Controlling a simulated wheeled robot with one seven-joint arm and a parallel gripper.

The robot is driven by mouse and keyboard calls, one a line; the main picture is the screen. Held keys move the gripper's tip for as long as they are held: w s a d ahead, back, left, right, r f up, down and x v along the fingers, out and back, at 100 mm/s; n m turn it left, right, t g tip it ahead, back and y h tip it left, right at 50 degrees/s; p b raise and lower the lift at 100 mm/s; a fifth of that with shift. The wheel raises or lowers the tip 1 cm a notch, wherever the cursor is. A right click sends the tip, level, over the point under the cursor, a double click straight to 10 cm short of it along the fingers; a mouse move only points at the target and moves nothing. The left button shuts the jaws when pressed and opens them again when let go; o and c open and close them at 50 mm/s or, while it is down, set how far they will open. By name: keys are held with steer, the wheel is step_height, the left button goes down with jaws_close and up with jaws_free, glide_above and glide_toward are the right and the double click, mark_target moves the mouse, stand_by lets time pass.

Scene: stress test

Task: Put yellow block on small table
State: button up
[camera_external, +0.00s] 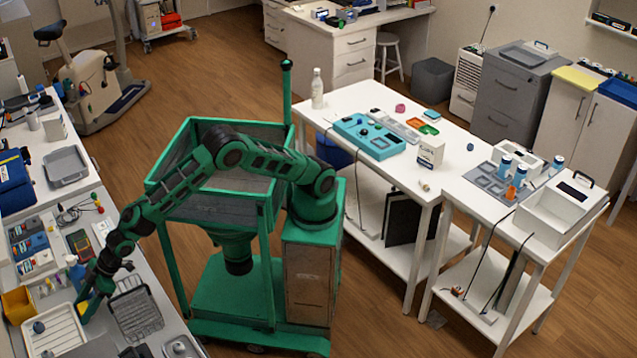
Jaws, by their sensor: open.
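My gripper (90,302) is at the lower left. It points down over the left bench (150,300), between a white ribbed tray (68,334) and a dark wire basket (138,312). The smaller white table (459,191) at the right, far from my gripper, holds a white box (560,215), bottles and a grey panel (490,180).
A longer white table (365,100) with a teal case (368,137), a white carton (430,152) and a bottle (317,88) adjoins the smaller table. The left bench is crowded with trays and small parts. Wooden floor (225,75) is open behind my base.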

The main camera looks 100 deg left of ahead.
mark_target(84, 307)
steer(key=c, duration=0.9)
steer(key=shift+o, duration=0.2)
step_height(84, 307, up, 10)
steer(key=shift+r, duration=0.1)
